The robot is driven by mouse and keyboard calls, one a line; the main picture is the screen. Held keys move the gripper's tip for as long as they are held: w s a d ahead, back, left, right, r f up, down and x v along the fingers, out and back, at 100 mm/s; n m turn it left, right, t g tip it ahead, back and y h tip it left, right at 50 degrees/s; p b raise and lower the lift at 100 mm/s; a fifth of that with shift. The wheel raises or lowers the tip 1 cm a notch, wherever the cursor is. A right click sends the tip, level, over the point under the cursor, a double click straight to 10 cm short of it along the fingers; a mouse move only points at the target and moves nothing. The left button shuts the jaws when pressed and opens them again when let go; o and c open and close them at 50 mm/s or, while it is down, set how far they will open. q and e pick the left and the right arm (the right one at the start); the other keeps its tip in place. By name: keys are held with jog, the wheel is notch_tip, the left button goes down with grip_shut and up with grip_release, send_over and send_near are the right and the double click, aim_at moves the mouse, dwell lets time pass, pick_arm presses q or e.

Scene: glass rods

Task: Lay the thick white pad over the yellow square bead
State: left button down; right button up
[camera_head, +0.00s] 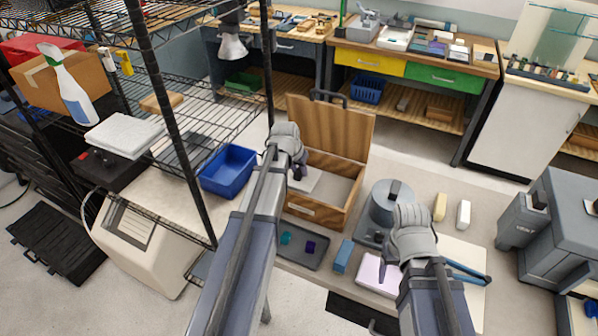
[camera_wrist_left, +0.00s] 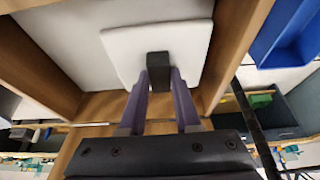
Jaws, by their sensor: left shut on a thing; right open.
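The thick white pad (camera_wrist_left: 160,45) is a flat white square with a dark grey grip block on top. My left gripper (camera_wrist_left: 158,75) is shut on that block with its purple fingers. In the head view the pad (camera_head: 307,183) shows partly behind my left gripper (camera_head: 298,173), at the open wooden box (camera_head: 318,212). I cannot tell if the pad touches the box floor. I cannot make out a yellow square bead; a pale yellow block (camera_head: 440,207) stands on the table at the right. My right gripper (camera_head: 387,272) is open over a pale lilac slab (camera_head: 372,268).
A dark tray (camera_head: 318,262) with a teal and a dark blue piece lies in front of the box. A blue block (camera_head: 343,256), a grey round pot (camera_head: 388,203) and a white block (camera_head: 463,214) stand nearby. A blue bin (camera_head: 228,172) is left of the box, whose lid (camera_head: 335,130) stands open.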

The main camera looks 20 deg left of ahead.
pick_arm(q)
jog(key=shift+f, duration=0.15)
pick_arm(e)
jog(key=shift+f, duration=0.2)
pick_arm(q)
jog(key=c, duration=0.6)
grip_release()
pick_arm(e)
jog(key=shift+r, duration=0.15)
